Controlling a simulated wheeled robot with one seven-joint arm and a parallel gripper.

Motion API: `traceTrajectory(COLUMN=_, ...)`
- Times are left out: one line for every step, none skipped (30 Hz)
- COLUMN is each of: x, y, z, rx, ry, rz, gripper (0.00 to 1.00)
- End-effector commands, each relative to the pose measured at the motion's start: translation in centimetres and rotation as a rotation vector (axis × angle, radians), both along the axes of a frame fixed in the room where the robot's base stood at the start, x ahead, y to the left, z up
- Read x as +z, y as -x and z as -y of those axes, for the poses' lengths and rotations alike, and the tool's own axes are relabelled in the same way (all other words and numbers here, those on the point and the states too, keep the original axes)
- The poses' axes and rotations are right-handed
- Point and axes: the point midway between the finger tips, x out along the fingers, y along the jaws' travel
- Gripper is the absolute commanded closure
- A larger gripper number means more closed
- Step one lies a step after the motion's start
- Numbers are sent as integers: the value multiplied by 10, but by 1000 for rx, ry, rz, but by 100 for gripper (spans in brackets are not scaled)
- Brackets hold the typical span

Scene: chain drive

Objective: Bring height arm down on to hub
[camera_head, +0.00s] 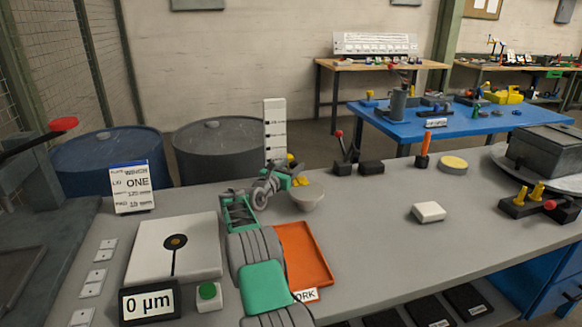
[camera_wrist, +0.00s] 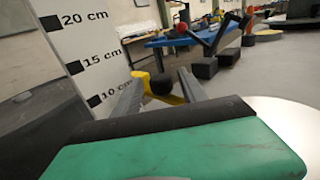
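A tall white scale (camera_head: 275,130) marked in centimetres stands on the grey bench; it fills the left of the wrist view (camera_wrist: 85,60). Beside it is a yellow part (camera_head: 293,160), apparently the height arm; in the wrist view, the yellow part (camera_wrist: 174,99) shows behind my fingers with a black knob (camera_wrist: 162,85). My gripper (camera_wrist: 162,77) is open, its fingers either side of the knob in that view; contact is unclear. In the head view, my gripper (camera_head: 275,180) is close to the scale. I cannot identify the hub for certain; a pale round bowl-like piece (camera_head: 308,197) sits just right of my gripper.
An orange tray (camera_head: 304,255) lies right of my arm. A white plate with a dark disc (camera_head: 195,262), a 0 µm display (camera_head: 150,303) and a green button (camera_head: 208,292) are left. Black blocks with levers (camera_head: 343,168) stand behind.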

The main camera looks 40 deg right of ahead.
Motion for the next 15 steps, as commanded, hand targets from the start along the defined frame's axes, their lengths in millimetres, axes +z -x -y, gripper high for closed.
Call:
traceTrajectory(x=0, y=0, z=0, rx=0, ry=0, rz=0, gripper=48)
traceTrajectory(x=0, y=0, z=0, rx=-1, ry=0, rz=0, gripper=48)
traceTrajectory(x=0, y=0, z=0, rx=-1, ry=0, rz=0, gripper=48)
traceTrajectory(x=0, y=0, z=0, rx=-1, ry=0, rz=0, gripper=48)
traceTrajectory(x=0, y=0, z=0, rx=-1, ry=0, rz=0, gripper=48)
traceTrajectory(x=0, y=0, z=0, rx=-1, ry=0, rz=0, gripper=48)
traceTrajectory(x=0, y=0, z=0, rx=-1, ry=0, rz=0, gripper=48)
traceTrajectory(x=1, y=0, z=-1, rx=-1, ry=0, rz=0, gripper=48)
traceTrajectory(x=1, y=1, z=-3, rx=0, ry=0, rz=0, gripper=48)
traceTrajectory(x=1, y=1, z=-6, rx=0, ry=0, rz=0, gripper=48)
traceTrajectory(x=1, y=2, z=-10, rx=1, ry=-1, rz=0, gripper=48)
traceTrajectory(x=1, y=3, z=-16, rx=2, ry=-1, rz=-1, gripper=48)
traceTrajectory(x=2, y=5, z=-21, rx=1, ry=0, rz=-1, gripper=48)
traceTrajectory(x=2, y=7, z=-27, rx=3, ry=1, rz=-2, gripper=48)
traceTrajectory(x=1, y=9, z=-37, rx=3, ry=0, rz=-2, gripper=48)
